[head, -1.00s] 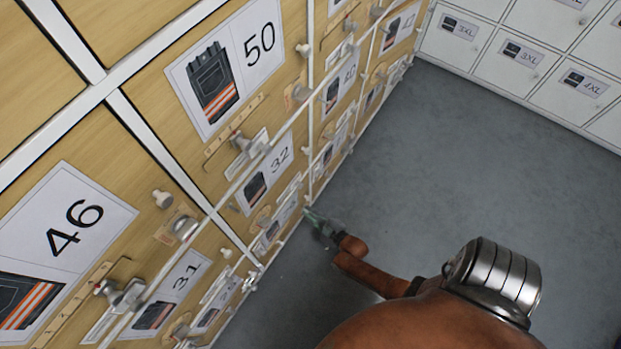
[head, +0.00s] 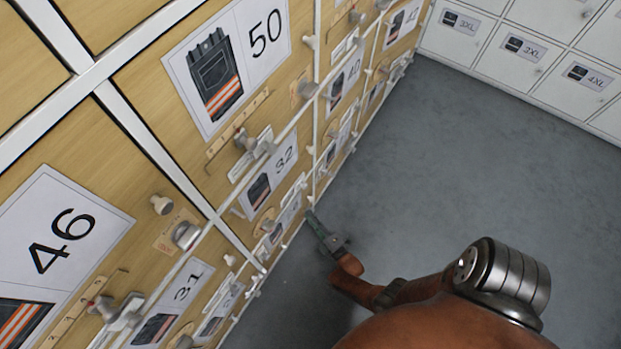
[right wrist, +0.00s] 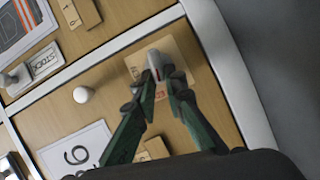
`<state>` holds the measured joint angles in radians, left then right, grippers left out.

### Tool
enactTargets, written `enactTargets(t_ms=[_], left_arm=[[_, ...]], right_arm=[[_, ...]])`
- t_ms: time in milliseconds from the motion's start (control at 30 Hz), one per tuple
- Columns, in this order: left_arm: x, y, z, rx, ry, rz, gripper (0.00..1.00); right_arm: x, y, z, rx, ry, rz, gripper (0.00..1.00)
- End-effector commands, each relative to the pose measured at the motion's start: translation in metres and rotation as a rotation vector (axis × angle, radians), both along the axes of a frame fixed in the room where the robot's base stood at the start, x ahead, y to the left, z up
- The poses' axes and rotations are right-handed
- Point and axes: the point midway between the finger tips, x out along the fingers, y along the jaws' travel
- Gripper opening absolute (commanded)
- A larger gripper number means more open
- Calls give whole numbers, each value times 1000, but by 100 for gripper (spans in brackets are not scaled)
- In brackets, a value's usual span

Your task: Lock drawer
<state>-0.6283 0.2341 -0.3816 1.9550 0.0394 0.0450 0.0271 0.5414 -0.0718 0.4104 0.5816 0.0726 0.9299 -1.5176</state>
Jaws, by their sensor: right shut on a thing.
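My right gripper (head: 312,218) is low beside the drawer fronts in the head view. In the right wrist view its dark green fingers (right wrist: 157,84) are shut on a small grey lock knob (right wrist: 154,66) with a red mark. The knob sits on a light wooden plate (right wrist: 178,55) with red lettering, fixed to a wooden drawer front (right wrist: 110,76). A round white pull knob (right wrist: 83,94) stands beside it, apart from the fingers. The drawer's label (right wrist: 78,150) is partly cut off and shows a 6 or 9. The left gripper is out of view.
Wooden drawers with numbered labels, such as 50 (head: 228,65) and 46 (head: 55,245), fill the left, with knobs and latches sticking out. White lockers (head: 515,45) stand at the back right. The grey floor (head: 450,170) between is clear.

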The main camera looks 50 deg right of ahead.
Motion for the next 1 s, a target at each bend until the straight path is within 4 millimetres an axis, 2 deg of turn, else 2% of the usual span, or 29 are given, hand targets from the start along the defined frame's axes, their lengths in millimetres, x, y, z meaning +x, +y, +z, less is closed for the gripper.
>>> enactTargets(t_ms=[400,933,967,1000], left_arm=[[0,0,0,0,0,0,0],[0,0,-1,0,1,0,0],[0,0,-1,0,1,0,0],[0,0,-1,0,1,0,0]], right_arm=[[0,2,-3,-89,-4,3,0],[0,2,-3,-102,-6,3,0],[0,2,-3,-102,-6,3,11],[0,2,-3,-101,-7,3,14]])
